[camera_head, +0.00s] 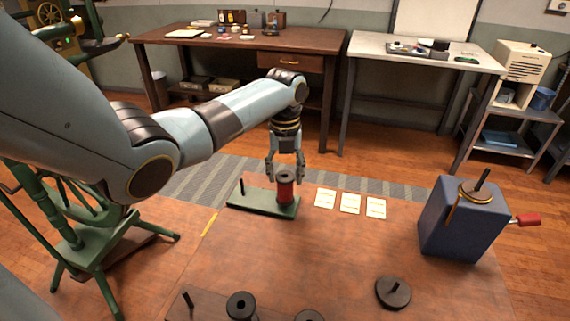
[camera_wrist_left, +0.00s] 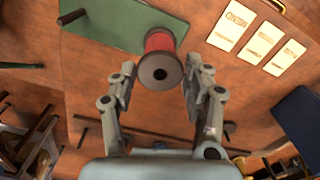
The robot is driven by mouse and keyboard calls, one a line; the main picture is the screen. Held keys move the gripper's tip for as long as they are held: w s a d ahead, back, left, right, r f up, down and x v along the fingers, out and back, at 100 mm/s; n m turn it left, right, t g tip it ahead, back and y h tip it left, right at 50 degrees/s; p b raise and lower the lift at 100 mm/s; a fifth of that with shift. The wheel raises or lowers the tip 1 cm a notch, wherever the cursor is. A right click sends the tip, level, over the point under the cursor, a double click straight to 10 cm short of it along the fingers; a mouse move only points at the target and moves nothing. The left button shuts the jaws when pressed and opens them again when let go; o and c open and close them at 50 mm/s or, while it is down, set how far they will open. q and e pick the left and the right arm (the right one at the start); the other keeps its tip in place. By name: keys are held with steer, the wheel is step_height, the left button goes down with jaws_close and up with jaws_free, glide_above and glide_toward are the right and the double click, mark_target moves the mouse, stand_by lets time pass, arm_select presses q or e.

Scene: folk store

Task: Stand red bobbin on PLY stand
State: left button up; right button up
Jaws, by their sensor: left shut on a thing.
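The red bobbin (camera_head: 286,191) with dark ends stands upright at the right end of a low green stand (camera_head: 253,201). The stand's bare dark peg (camera_head: 242,187) rises at its left end. My left gripper (camera_head: 286,176) points down from above, shut on the bobbin. In the left wrist view the bobbin (camera_wrist_left: 158,43) shows between the fingers (camera_wrist_left: 160,76), over the edge of the green stand (camera_wrist_left: 125,20). A peg under the bobbin is hidden, and I cannot tell whether its base touches the stand. No PLY label is readable. My right gripper is not in view.
Several pale cards (camera_head: 350,203) lie right of the stand. A blue box (camera_head: 463,228) with a peg and red-handled crank stands at right. A dark disc with a peg (camera_head: 393,292) and a dark bobbin (camera_head: 241,306) are in front. The middle of the table is clear.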

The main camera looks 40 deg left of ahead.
arm_select(q)
steer(key=shift+f, duration=0.45)
steer(key=o, duration=0.9)
step_height(320, 180, up, 12)
steer(key=shift+f, duration=0.1)
stand_by(0.5)
